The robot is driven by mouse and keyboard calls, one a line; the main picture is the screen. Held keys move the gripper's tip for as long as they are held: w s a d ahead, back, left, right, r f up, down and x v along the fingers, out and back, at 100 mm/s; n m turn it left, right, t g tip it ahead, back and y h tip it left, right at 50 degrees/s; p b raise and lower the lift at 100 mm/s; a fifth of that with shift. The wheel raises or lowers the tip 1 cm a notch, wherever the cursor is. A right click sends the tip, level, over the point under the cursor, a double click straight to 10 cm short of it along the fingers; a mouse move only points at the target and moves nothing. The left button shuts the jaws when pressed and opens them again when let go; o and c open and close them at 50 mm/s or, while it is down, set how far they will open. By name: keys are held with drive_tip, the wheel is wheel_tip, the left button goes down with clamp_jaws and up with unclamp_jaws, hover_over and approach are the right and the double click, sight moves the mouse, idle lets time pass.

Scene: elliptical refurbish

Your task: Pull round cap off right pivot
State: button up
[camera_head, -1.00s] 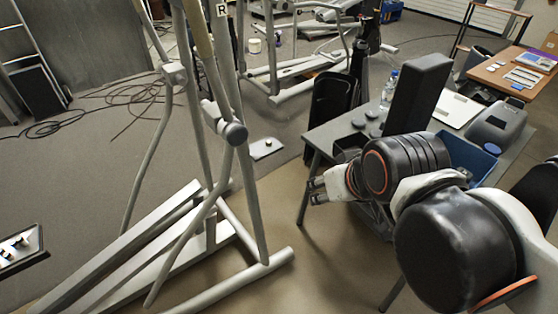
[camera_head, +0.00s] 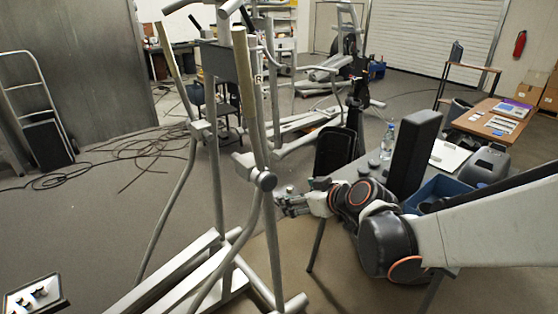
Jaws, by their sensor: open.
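The round cap (camera_head: 265,181) is a dark grey disc on the right pivot of the grey elliptical frame (camera_head: 272,250). It sits on the pivot, facing me. My gripper (camera_head: 284,205) is open and empty, just right of and slightly below the cap in the picture. A narrow gap shows between them; their depth difference is hard to tell. The left pivot (camera_head: 201,130) shows further back on the frame.
A grey table (camera_head: 345,178) with a bottle (camera_head: 389,137), a tall black pad (camera_head: 412,150) and a blue bin (camera_head: 440,190) stands right, close behind my arm. Cables (camera_head: 140,148) lie on the floor at left. A small tray (camera_head: 35,298) is at lower left.

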sight(271, 183)
drive_tip(key=shift+n+t+y, duration=0.5)
drive_tip(key=shift+n+t, duration=0.2)
drive_tip(key=shift+n, duration=0.2)
drive_tip(key=x, duration=0.6)
drive_tip(key=d+b+x, duration=0.1)
drive_tip(key=x, duration=0.6)
drive_tip(key=w+d+b+x, duration=0.1)
drive_tip(key=x, duration=0.5)
drive_tip(key=shift+w+a+f, duration=0.15)
drive_tip(key=shift+w+f, duration=0.1)
drive_tip(key=shift+f, duration=0.05)
drive_tip(key=c, duration=1.7)
drive_tip(key=shift+s, duration=0.1)
drive_tip(key=shift+s+d+b, duration=0.25)
drive_tip(key=shift+s+d, duration=0.5)
drive_tip(key=shift+s, duration=0.35)
drive_tip(key=shift+s+d+b, duration=0.25)
drive_tip(key=shift+s+d, duration=0.55)
drive_tip(key=shift+s, duration=0.35)
drive_tip(key=shift+s+d+b, duration=0.25)
drive_tip(key=shift+s+d, duration=0.5)
drive_tip(key=shift+s, duration=0.35)
